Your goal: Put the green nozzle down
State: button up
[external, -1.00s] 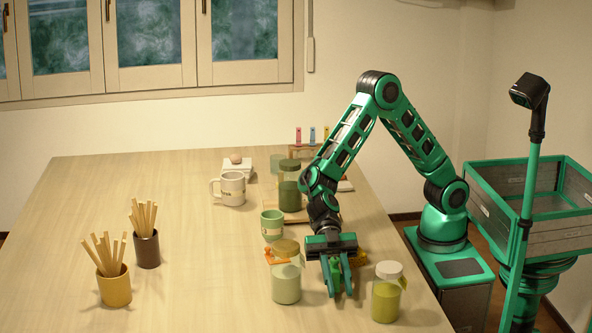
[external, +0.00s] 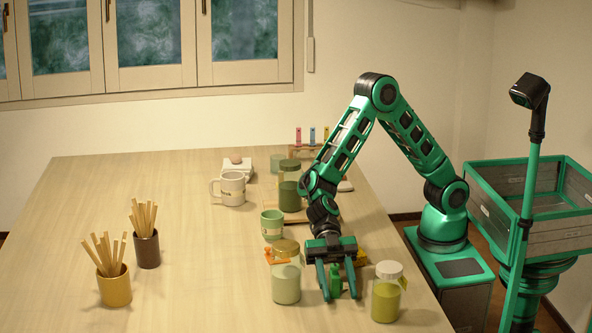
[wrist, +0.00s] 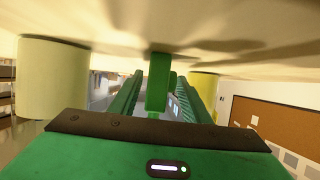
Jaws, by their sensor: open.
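The green nozzle (external: 336,281) stands on the table between the two fingers of my gripper (external: 337,287). The fingers are spread, with a gap on each side of the nozzle in the external view. In the wrist view the nozzle (wrist: 158,82) shows in the middle between the fingers (wrist: 155,92), its end meeting the pale tabletop at the top of the picture. My gripper is open and low over the table, between two jars.
A pale green jar (external: 286,284) stands close left of my gripper, a yellow-green jar (external: 386,293) close right. An orange piece (external: 276,256) and a partly hidden yellow piece (external: 361,258) lie behind. A green cup (external: 272,225) stands farther back. The table's left-middle (external: 200,270) is clear.

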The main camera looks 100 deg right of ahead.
jog(key=v, duration=1.1)
jog(key=shift+d, duration=0.25)
